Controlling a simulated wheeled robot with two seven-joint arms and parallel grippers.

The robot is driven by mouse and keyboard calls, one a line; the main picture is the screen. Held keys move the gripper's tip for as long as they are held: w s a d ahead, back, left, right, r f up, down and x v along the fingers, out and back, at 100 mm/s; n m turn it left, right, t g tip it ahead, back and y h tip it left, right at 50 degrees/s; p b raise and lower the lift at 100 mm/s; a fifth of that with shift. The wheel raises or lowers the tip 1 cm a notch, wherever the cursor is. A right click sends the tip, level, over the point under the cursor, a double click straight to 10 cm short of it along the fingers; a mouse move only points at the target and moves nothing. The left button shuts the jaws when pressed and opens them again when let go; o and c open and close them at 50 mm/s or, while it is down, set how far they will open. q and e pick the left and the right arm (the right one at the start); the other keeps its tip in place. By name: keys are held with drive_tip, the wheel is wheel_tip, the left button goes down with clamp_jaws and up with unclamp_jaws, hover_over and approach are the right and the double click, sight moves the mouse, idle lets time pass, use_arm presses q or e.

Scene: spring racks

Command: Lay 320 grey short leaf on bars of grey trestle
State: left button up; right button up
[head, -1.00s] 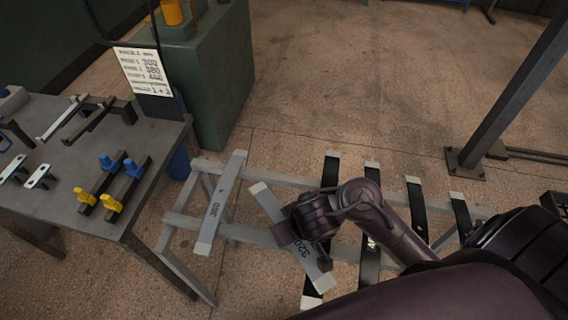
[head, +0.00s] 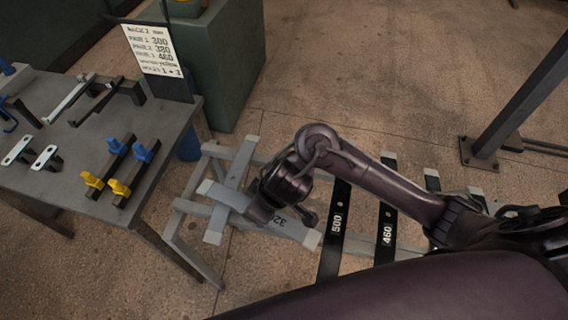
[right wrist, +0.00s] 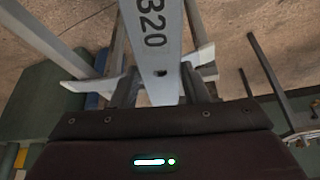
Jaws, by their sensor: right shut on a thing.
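The grey short leaf marked 320 (head: 294,229) is in my right gripper (head: 262,212), slanted above the grey trestle (head: 190,245). In the right wrist view the leaf (right wrist: 152,35) runs between the two fingers, which are shut on it. Its left end passes in front of another grey leaf (head: 241,160) lying across the trestle's bars at the left. I cannot tell whether the 320 leaf touches the bars or that leaf. My right wrist hides its middle and part of the trestle. My left gripper is not in view.
Black leaves marked 500 (head: 334,228) and 460 (head: 384,237) lie right of the held leaf. A dark table (head: 75,150) with blue and yellow clamps stands left, close to the trestle. A green cabinet (head: 235,80) stands behind, with a sign (head: 153,50) before it.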

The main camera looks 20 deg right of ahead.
drive_tip(key=a+f+n+g+y+b, duration=0.15)
drive_tip(key=a+n+g, duration=0.45)
drive_tip(key=n, duration=0.6)
drive_tip(key=d+n, duration=0.2)
drive_tip(key=w+d+n+h+b, duration=0.1)
drive_tip(key=n, duration=0.1)
drive_tip(key=w+d+n, duration=0.1)
drive_tip(key=d+n, duration=0.1)
drive_tip(key=shift+w+d+f+g+b, duration=0.2)
drive_tip(key=shift+w+d+g+b, duration=0.1)
drive_tip(key=shift+g+b, duration=0.1)
drive_tip(key=w+d+r+n+h, duration=0.1)
drive_tip(key=w+d+r, duration=0.3)
drive_tip(key=d, duration=0.5)
drive_tip(key=shift+w+d+r+n+g+b, duration=0.2)
drive_tip(key=shift+n+g+b, duration=0.25)
drive_tip(key=shift+n, duration=0.35)
drive_tip(key=shift+r, duration=0.1)
